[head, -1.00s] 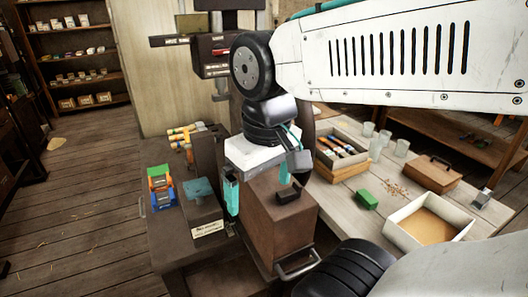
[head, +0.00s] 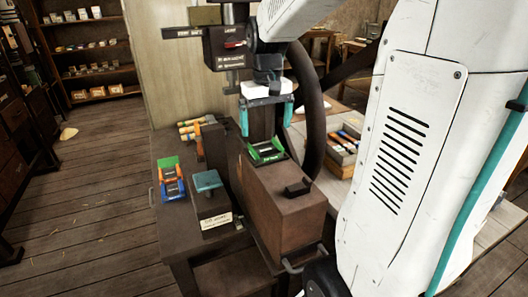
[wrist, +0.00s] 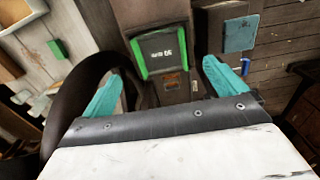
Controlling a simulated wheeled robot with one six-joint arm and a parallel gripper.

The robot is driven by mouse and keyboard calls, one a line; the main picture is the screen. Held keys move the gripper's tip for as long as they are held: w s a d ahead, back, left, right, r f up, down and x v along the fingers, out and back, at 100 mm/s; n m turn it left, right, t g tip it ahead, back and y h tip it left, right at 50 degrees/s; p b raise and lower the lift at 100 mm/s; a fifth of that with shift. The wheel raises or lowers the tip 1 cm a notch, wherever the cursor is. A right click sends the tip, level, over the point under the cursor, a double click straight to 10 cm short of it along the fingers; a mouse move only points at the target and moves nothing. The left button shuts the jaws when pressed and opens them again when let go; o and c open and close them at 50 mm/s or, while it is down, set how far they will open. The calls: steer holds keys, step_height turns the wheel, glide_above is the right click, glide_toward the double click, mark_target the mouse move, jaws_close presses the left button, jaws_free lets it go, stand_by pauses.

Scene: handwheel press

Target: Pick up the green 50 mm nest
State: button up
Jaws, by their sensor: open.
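The green 50 mm nest (head: 267,152) is a dark plate with green side rails, lying at the press beneath the ram. In the wrist view the nest (wrist: 163,50) shows its "50 mm" lettering upside down. My gripper (head: 266,116) points down above the nest, with its two teal fingers apart and nothing between them. In the wrist view my gripper (wrist: 165,85) has one finger to each side of the nest's line, and the nest appears beyond the fingertips, not touched.
The dark handwheel (head: 322,110) rises close to the right of my gripper. The press head (head: 228,48) stands behind it. A teal pad on a stand (head: 207,182) and blue and orange nests (head: 172,188) are left.

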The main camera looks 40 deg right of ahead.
mark_target(266, 149)
step_height(266, 149, down, 6)
steer(key=shift+w+a, duration=0.1)
steer(key=c, duration=1.3)
steer(key=shift+c, duration=0.4)
steer(key=shift+r, duration=0.15)
